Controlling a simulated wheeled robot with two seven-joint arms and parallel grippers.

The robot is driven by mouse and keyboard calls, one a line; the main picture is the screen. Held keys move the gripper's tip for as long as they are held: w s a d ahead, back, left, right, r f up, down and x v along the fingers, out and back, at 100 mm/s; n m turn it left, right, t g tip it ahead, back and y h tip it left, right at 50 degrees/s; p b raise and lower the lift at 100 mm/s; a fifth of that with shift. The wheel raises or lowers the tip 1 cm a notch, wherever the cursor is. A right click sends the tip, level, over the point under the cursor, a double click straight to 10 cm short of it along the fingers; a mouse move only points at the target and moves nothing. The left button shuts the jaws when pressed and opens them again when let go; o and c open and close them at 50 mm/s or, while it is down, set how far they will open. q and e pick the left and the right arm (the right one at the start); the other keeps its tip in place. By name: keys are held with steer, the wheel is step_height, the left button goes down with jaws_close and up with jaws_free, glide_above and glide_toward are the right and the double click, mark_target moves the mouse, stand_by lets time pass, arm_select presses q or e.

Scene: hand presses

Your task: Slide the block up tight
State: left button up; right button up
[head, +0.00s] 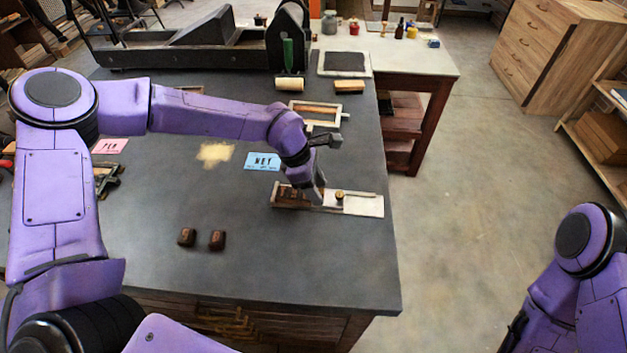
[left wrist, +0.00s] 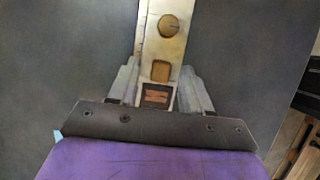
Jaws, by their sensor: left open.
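A narrow pale metal tray (head: 365,205) with a wooden-brown left part lies near the table's right edge. It carries a round brass knob (head: 339,195). In the left wrist view the tray (left wrist: 150,45) runs away from the gripper, with the round knob (left wrist: 168,25) farther out and a square brass block (left wrist: 160,71) nearer. A reddish-brown piece (left wrist: 156,95) lies closest, between the fingers. My left gripper (head: 321,198) is open and low over the tray; in the left wrist view its fingers (left wrist: 160,88) stand on either side. I cannot tell whether they touch anything. My right gripper is out of view.
A blue card (head: 262,162), a pink card (head: 109,146) and two small dark blocks (head: 202,238) lie on the dark table (head: 290,265). A wooden frame (head: 316,113) and a large press (head: 200,50) stand behind. The table front is mostly clear.

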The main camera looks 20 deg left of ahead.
arm_select(q)
steer(key=b+v, duration=0.2)
steer(key=v, duration=0.8)
steer(key=shift+f, duration=0.1)
